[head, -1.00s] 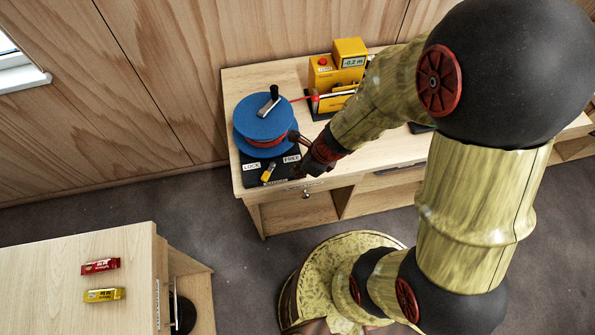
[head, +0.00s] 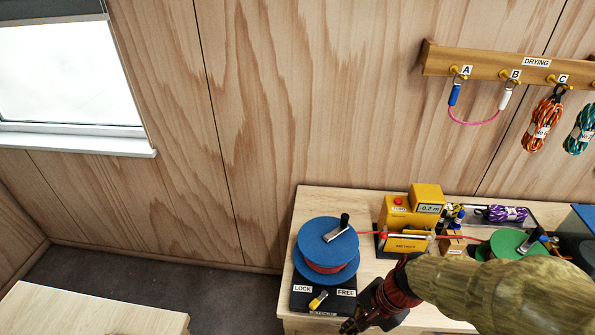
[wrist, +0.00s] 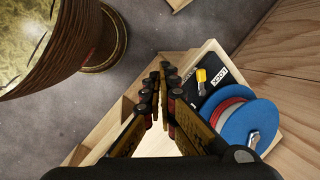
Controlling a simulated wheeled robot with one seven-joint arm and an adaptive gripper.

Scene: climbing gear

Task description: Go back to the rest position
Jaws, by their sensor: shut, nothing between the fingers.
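My gripper (head: 352,326) is at the bottom of the head view, in front of the bench and just right of the lock lever's base. In the wrist view my gripper (wrist: 161,97) has its fingers together, with nothing between them. The blue reel (head: 326,250) with red line stands on a black base with LOCK and FREE labels. Its yellow-tipped lever (head: 318,300) lies between the two labels. The reel (wrist: 248,122) and lever (wrist: 203,77) also show in the wrist view, right of the fingers and apart from them.
The yellow measuring device (head: 410,212) reads -0.2 m. A green reel (head: 512,244) and a tray with purple rope (head: 502,213) stand to the right. A drying rail (head: 500,68) with hanging slings and ropes is on the wall. A second table (head: 85,310) is at lower left. The floor between is clear.

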